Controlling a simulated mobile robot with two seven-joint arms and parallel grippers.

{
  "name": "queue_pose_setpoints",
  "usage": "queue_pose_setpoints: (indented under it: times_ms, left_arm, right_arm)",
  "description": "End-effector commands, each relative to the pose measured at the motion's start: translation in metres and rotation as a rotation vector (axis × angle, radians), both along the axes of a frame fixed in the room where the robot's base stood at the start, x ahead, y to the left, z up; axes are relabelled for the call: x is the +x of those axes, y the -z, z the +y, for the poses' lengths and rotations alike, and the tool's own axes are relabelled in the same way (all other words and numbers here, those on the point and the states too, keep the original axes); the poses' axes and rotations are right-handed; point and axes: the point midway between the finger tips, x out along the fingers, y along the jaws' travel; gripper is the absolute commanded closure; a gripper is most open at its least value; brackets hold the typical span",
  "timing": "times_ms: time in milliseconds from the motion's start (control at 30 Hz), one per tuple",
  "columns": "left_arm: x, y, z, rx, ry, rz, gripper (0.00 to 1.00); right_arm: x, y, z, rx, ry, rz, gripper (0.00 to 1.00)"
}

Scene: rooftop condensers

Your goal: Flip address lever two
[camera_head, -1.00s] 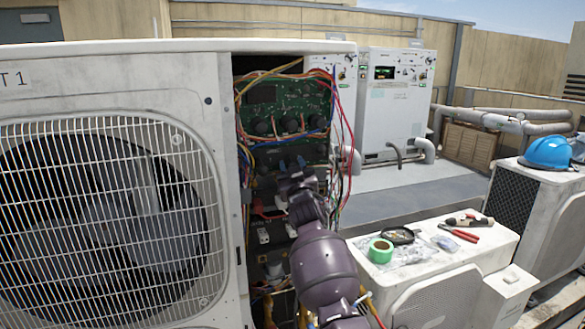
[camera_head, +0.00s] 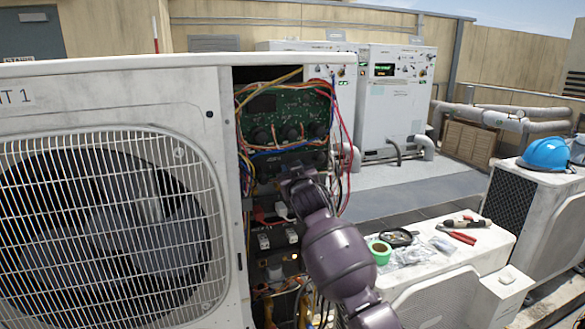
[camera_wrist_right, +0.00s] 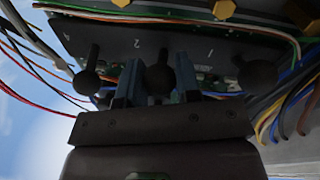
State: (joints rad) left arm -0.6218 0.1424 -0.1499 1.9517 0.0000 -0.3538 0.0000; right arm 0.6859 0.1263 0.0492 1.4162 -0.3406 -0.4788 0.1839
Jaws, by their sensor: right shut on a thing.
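A dark panel with ball-tipped levers shows in the right wrist view, with the numbers 1 and 2 on it upside down. The middle lever (camera_wrist_right: 160,76), near the number 2, stands between the two fingers of my right gripper (camera_wrist_right: 157,88), which is shut on it. Another lever (camera_wrist_right: 88,76) is left of the fingers and one (camera_wrist_right: 257,75) is to the right, both clear of them. In the head view my right gripper (camera_head: 292,178) reaches into the open condenser bay below the green circuit board (camera_head: 289,112) and hides the levers there. My left gripper is not in view.
Loose coloured wires (camera_head: 342,135) hang around the bay, and wires (camera_wrist_right: 285,100) run close beside the right lever. The fan unit (camera_head: 110,215) stands at the left. A white unit (camera_head: 465,265) at the right carries tape, pliers and small parts.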

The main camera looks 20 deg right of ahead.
Motion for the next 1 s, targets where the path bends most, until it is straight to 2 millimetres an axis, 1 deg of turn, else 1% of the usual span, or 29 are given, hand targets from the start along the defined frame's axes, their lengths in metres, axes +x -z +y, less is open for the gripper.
queue_pose_setpoints:
  times_ms: [33, 200, 600, 800, 1000]
  left_arm:
    - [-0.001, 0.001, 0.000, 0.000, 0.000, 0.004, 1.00]
    - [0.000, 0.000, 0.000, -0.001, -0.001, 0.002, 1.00]
    - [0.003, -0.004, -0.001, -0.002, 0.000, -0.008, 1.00]
    - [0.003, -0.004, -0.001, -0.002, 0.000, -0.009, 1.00]
    - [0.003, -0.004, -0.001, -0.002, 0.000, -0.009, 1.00]
  right_arm:
    - [0.000, -0.004, 0.000, -0.006, 0.000, 0.035, 0.93]
    - [0.000, -0.012, 0.000, -0.008, -0.001, 0.173, 0.93]
    - [0.004, -0.026, 0.001, -0.017, -0.001, 0.452, 0.93]
    - [0.005, -0.029, 0.000, -0.019, 0.001, 0.529, 0.93]
    - [0.006, -0.030, 0.000, -0.019, 0.000, 0.565, 0.93]
